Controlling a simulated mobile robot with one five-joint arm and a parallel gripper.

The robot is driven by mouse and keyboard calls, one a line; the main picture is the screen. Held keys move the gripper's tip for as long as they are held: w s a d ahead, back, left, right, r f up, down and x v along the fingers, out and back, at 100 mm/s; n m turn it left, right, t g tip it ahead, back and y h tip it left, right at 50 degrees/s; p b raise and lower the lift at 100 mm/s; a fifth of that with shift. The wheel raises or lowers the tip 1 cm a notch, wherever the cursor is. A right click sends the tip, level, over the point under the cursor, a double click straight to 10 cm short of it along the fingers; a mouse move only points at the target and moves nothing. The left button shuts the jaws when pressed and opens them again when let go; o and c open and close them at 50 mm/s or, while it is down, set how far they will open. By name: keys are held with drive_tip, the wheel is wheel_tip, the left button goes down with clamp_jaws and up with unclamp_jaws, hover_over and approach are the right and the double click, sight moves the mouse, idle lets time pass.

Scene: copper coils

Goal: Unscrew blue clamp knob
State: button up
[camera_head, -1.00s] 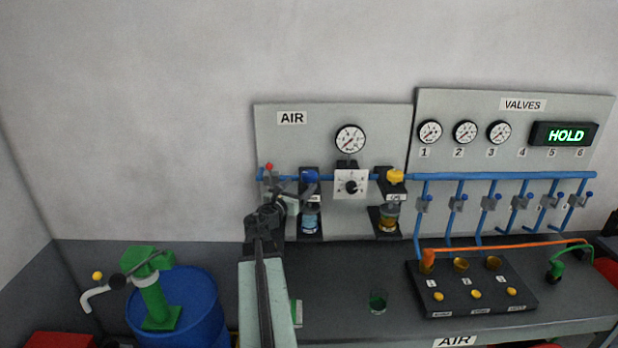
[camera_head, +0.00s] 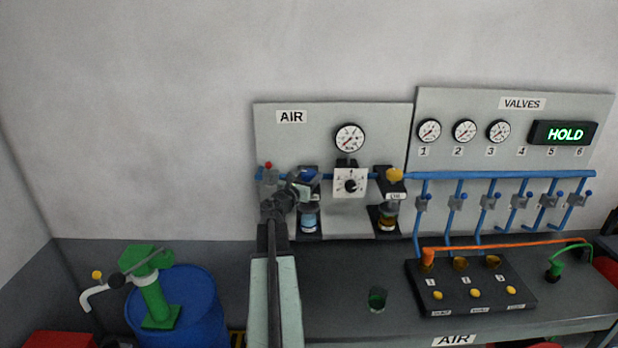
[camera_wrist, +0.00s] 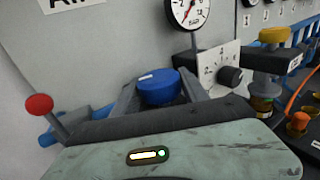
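The blue clamp knob (camera_head: 310,172) sits atop the left filter unit on the AIR panel, above a bowl of blue liquid (camera_head: 309,218). In the wrist view the blue knob (camera_wrist: 158,86) is between my two fingers, its round top clear. My gripper (camera_head: 302,184) is at the knob, reaching from the lower left and partly covering it. In the wrist view my gripper (camera_wrist: 160,92) has one finger on each side of the knob, close to it. The fingers stand apart; contact with the knob's sides cannot be made out.
A red-knobbed lever (camera_wrist: 39,106) is close on the left. A square regulator plate (camera_head: 350,183) and a yellow-knobbed unit (camera_head: 394,175) are to the right. The blue pipe (camera_head: 480,175) runs behind. A green cup (camera_head: 377,299) stands on the bench.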

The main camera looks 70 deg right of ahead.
drive_tip(key=shift+s+t, duration=0.1)
drive_tip(key=shift+t, duration=0.2)
drive_tip(key=n+t, duration=0.4)
drive_tip(key=t, duration=0.1)
drive_tip(key=shift+s+t+y, duration=0.1)
drive_tip(key=shift+t+y, duration=0.2)
drive_tip(key=n+t+y, duration=0.2)
drive_tip(key=t, duration=0.1)
drive_tip(key=n+t+y, duration=0.1)
drive_tip(key=n+t, duration=0.2)
drive_tip(key=t, duration=0.1)
drive_tip(key=shift+d+y, duration=0.2)
drive_tip(key=shift+y, duration=0.2)
drive_tip(key=n+t+y, duration=0.4)
drive_tip(key=y, duration=0.1)
drive_tip(key=shift+d+n+t, duration=0.1)
drive_tip(key=shift+n+t, duration=0.2)
drive_tip(key=shift+n, duration=0.1)
drive_tip(key=shift+a+n+t+y, duration=0.1)
drive_tip(key=shift+n+t+y, duration=0.35)
drive_tip(key=shift+n+y, duration=0.65)
drive_tip(key=shift+a+n+t+y, duration=0.1)
drive_tip(key=shift+n+t+y, duration=0.45)
drive_tip(key=shift+y, duration=1.05)
drive_tip(key=shift+n+y, duration=0.25)
drive_tip(key=shift+y, duration=0.05)
drive_tip(key=o, duration=1.4)
drive_tip(key=shift+a, duration=0.1)
